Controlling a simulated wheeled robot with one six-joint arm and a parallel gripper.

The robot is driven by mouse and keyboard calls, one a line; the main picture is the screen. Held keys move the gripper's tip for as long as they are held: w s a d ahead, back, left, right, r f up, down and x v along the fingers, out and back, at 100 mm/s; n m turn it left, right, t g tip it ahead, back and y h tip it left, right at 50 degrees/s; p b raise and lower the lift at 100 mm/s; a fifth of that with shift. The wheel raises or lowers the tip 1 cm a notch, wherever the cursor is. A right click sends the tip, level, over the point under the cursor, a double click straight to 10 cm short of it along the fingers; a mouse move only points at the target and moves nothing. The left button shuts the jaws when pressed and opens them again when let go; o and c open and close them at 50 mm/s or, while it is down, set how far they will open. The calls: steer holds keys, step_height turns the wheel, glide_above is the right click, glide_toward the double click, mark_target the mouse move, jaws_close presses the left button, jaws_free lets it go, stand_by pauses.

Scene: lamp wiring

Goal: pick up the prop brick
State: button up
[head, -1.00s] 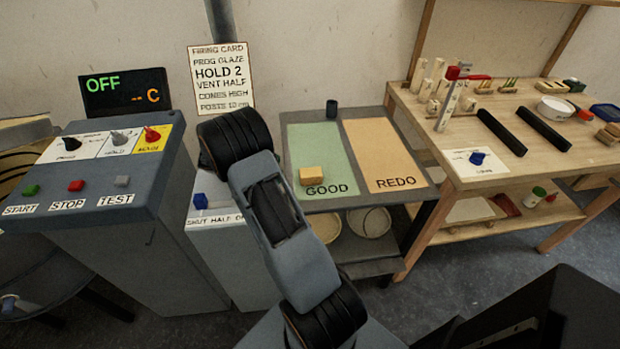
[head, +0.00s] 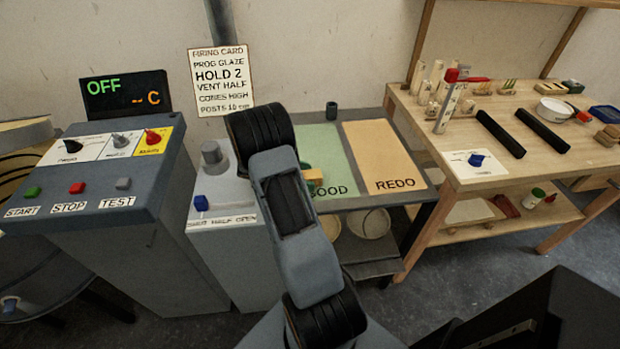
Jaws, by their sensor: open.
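A tan block that looks like the prop brick (head: 315,175) lies on the green GOOD panel (head: 325,145) of the grey table. My arm covers its left part, so only its right end shows. A small dark greenish patch shows just above it beside my arm; I cannot tell what it is. My arm reaches up in front of the table's left edge. My gripper itself cannot be made out, hidden behind the arm links.
The orange REDO panel (head: 380,155) is bare. A wooden bench (head: 465,135) with tools and blocks is at right.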

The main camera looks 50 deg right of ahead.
steer(key=shift+s+d, duration=0.15)
steer(key=c, duration=1)
